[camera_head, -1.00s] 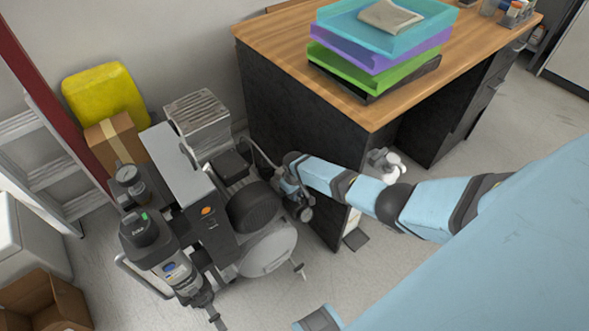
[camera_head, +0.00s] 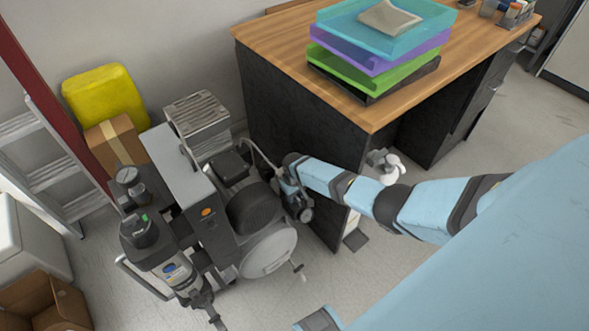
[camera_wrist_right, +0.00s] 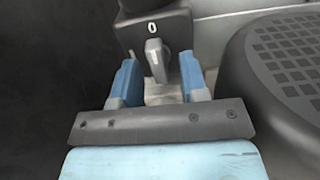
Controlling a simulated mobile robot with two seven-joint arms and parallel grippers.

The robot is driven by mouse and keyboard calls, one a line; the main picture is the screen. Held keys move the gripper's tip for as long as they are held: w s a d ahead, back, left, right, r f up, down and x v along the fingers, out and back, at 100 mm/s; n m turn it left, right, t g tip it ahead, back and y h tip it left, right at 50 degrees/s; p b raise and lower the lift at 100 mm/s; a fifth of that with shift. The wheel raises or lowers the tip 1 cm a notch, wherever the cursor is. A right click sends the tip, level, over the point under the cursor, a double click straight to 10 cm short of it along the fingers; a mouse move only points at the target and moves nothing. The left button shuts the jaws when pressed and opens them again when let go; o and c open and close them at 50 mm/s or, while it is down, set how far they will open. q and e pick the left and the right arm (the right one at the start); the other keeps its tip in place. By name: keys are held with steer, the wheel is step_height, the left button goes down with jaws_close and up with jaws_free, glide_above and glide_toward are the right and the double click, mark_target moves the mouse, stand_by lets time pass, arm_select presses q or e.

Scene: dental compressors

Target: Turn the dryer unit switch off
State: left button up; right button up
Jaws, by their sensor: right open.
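A grey rotary switch knob (camera_wrist_right: 154,56) sits on a dark switch box (camera_wrist_right: 154,28) under a white "0" mark in the right wrist view. The knob stands roughly upright. My right gripper (camera_wrist_right: 158,62) is open, with its two blue fingers on either side of the knob and gaps showing on both sides. In the head view my right gripper (camera_head: 297,200) is at the right side of the compressor and dryer machine (camera_head: 213,225); its fingertips and the switch are hard to make out there. My left gripper is not in view.
A wooden-topped desk (camera_head: 275,60) with stacked trays (camera_head: 370,50) stands just behind my right arm. A cardboard box (camera_head: 118,143), a yellow container (camera_head: 105,95) and a ladder (camera_head: 50,175) are left of the machine. The floor in front right of the machine is clear.

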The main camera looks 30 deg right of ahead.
arm_select(q)
steer(key=p, duration=0.2)
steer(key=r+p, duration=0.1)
steer(key=p, duration=0.2)
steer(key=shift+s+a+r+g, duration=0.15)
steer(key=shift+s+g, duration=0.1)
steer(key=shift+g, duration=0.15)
arm_select(e)
step_height(320, 180, up, 14)
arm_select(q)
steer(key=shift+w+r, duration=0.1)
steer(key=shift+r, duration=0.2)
arm_select(e)
steer(key=shift+f, duration=0.1)
